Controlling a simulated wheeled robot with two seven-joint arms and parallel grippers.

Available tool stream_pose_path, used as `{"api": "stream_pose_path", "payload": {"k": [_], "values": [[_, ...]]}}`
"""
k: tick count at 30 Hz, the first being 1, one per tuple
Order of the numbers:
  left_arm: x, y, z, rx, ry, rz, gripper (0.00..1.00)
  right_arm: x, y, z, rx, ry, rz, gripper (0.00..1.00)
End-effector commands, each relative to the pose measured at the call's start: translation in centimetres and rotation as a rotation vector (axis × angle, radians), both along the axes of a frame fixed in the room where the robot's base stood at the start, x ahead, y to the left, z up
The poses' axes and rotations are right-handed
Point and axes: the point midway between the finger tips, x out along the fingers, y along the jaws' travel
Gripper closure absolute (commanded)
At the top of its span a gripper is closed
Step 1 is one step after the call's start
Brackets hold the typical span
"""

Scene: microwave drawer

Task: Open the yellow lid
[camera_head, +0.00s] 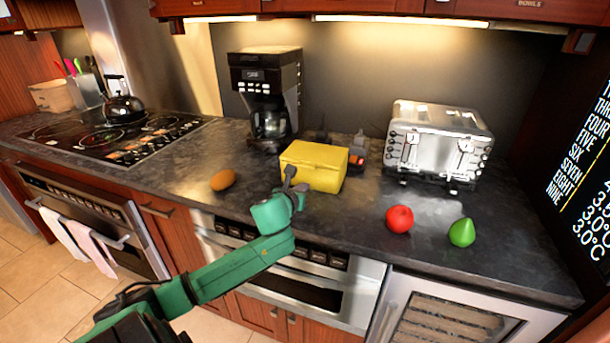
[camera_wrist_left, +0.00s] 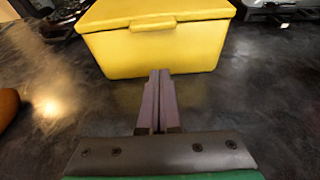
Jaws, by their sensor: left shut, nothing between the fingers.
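A yellow box (camera_head: 318,167) with a yellow lid (camera_head: 315,153) sits on the dark counter, and the lid lies flat and closed on it. In the left wrist view the lid (camera_wrist_left: 155,12) has a small tab at the middle of its front edge, and the box front (camera_wrist_left: 150,52) faces me. My left gripper (camera_head: 290,173) is at the box's front left side in the head view. Its fingers (camera_wrist_left: 160,75) are shut and empty, pointing at the lower front of the box. I cannot tell whether they touch it. My right gripper is not in view.
A brown oval item (camera_head: 222,180) lies left of the box. A coffee maker (camera_head: 265,95) and a silver toaster (camera_head: 437,143) stand behind it. A red fruit (camera_head: 399,218) and a green fruit (camera_head: 462,232) lie to the right. The front counter between is mostly clear.

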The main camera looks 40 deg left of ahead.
Motion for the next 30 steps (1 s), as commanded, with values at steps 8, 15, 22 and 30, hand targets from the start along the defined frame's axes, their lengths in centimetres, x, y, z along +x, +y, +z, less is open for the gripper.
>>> {"api": "stream_pose_path", "payload": {"k": [8, 15, 22, 30], "values": [[1.7, 0.6, 2.9, -0.002, -0.001, 0.000, 1.00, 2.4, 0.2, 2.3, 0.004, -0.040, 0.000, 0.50], [1.6, 0.6, 3.4, -0.002, 0.002, 0.000, 1.00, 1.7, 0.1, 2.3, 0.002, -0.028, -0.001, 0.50], [1.6, 0.6, 3.4, -0.001, 0.001, 0.000, 1.00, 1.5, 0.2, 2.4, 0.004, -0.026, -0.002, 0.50], [2.5, 0.6, 4.4, -0.001, 0.000, 0.000, 1.00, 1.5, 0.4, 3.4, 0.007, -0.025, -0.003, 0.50]]}}
